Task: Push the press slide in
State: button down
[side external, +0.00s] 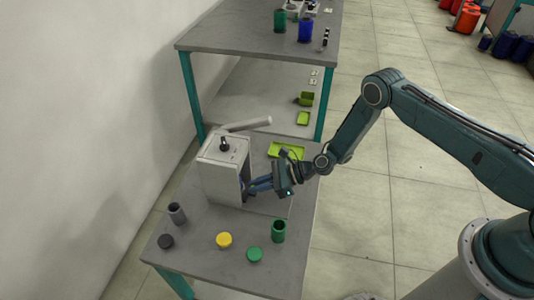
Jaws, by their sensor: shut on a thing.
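The press (220,172) is an upright light grey box with a dark knob on top and a pale lever bar (247,124) sticking out to the right at its upper back. Its right side is open. My gripper (253,186) reaches in from the right, with its blue fingers at this opening, low down. The fingers are shut on a part there, which seems to be the press slide. The slide is mostly hidden by the fingers and the press wall, and how far in it sits cannot be told.
On the table (205,238) in front stand a grey cup (177,213), a black lid (166,241), a yellow lid (224,240), a green lid (254,254) and a green jar (279,231). A yellow-green tray (287,150) lies behind my gripper. A shelf unit (255,38) stands further back.

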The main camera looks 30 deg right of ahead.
jog(key=shift+w+a, duration=0.4)
jog(key=shift+w, duration=0.05)
jog(key=c, duration=1.5)
grip_release()
jog(key=shift+o, duration=0.2)
jog(key=v, duration=1.3)
jog(key=shift+s+d+r, duration=0.15)
jog(key=shift+d+r, duration=0.1)
jog(key=shift+r, duration=0.05)
jog(key=shift+r, duration=0.1)
